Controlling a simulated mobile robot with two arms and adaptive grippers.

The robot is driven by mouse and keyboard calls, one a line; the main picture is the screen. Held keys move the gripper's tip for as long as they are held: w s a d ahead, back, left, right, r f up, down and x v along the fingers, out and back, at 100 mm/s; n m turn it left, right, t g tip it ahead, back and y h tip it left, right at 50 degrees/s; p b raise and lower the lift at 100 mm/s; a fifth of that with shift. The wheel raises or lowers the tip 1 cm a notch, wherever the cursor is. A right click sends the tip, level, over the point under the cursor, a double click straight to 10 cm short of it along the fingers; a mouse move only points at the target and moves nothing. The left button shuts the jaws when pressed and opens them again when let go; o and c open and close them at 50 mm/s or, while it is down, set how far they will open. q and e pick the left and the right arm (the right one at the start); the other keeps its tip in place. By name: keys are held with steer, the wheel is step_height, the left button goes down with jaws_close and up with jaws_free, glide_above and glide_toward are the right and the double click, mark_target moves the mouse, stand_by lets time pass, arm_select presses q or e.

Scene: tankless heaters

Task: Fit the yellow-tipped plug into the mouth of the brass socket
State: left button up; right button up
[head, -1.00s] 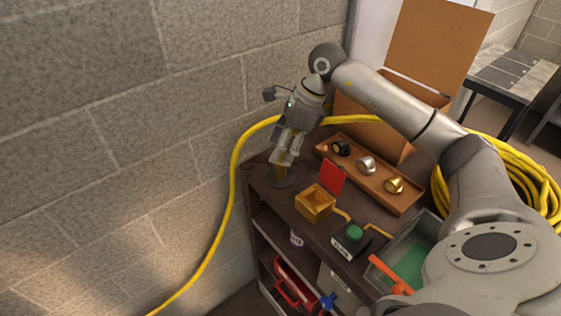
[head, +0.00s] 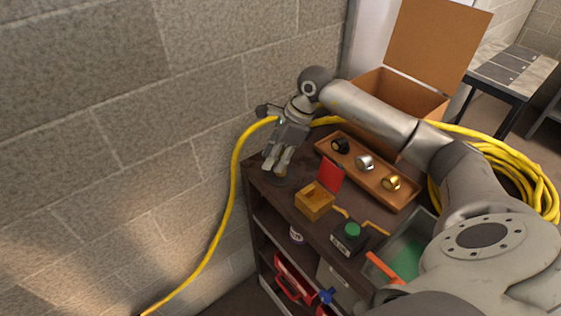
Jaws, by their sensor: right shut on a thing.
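The brass socket (head: 390,182) sits at the near right end of a long wooden tray, beside a silver one and a black one. My right gripper (head: 276,168) is low over the far left corner of the dark cabinet top, well left of the brass socket. Its fingers point down and are shut on a slim amber-brown piece, apparently the yellow-tipped plug, above a dark round base. The fingers hide most of this piece, and its yellow tip cannot be made out. My left gripper is out of view.
The wooden tray (head: 372,183) lies across the cabinet top. Nearer stand an open yellow box (head: 314,203) with a red lid and a green-button box (head: 349,238). A block wall and yellow hose (head: 231,190) are close on the left. A cardboard box stands behind.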

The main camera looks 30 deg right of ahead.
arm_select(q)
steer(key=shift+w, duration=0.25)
arm_select(e)
steer(key=shift+c, duration=0.5)
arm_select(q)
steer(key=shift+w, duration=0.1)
arm_select(e)
steer(key=shift+r, duration=0.1)
